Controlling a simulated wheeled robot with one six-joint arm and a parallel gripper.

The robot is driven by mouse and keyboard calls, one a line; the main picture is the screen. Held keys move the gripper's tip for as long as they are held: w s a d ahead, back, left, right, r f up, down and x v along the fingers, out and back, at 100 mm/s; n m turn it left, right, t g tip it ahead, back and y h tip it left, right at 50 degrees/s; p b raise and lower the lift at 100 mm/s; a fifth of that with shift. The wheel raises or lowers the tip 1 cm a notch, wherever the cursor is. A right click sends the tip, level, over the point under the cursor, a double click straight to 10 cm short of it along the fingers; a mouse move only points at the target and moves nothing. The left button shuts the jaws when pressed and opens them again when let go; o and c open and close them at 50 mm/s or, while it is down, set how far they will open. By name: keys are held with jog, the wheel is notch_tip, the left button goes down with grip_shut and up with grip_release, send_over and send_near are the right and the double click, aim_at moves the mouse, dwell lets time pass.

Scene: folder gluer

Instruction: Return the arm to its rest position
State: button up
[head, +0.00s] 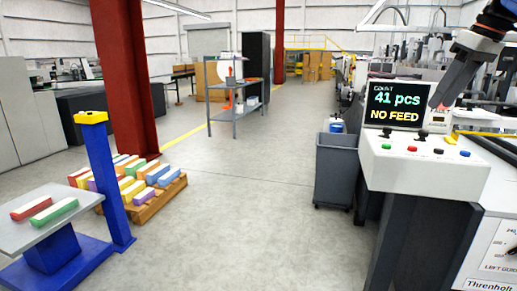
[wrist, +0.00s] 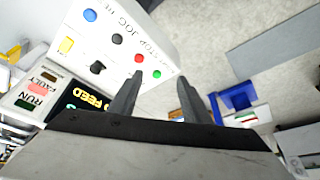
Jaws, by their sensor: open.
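My arm (head: 463,66) reaches in from the upper right in the head view. My gripper (head: 436,103) is just above and in front of the white control panel, near the right edge of its screen. In the wrist view my gripper (wrist: 160,80) has its two dark fingers apart with nothing between them. Past the fingertips lie the panel's red button (wrist: 138,58) and green button (wrist: 157,74). The fingers look clear of the panel, but the exact gap cannot be told.
The control panel (head: 425,172) has a screen (head: 397,107) reading "41 pcs" and "NO FEED". A grey bin (head: 336,168) stands left of it. Farther left are a pallet (head: 150,204) of coloured cartons, a blue-legged table (head: 40,228) and a red column (head: 127,80). The middle floor is clear.

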jog(key=s+a+f+m+h, duration=0.1)
jog(key=s+a+f, duration=0.35)
jog(key=f, duration=0.25)
jog(key=s+a+f+m, duration=0.2)
jog(key=s+a+f, duration=0.2)
jog(key=a+f, duration=0.3)
jog(key=s+a+f, duration=0.1)
jog(key=s+f, duration=0.3)
jog(key=f, duration=0.4)
jog(key=s+a+f+m, duration=0.1)
jog(key=s+a+f, duration=0.1)
jog(key=s+f, duration=0.3)
jog(key=s+a+f+m+h, duration=0.1)
jog(key=s+f, duration=0.4)
jog(key=f, duration=0.7)
jog(key=shift+a+f+t, duration=0.15)
jog(key=shift+a+t, duration=0.25)
jog(key=shift+a, duration=0.15)
jog(key=shift+s, duration=0.1)
jog(key=shift+c, duration=0.4)
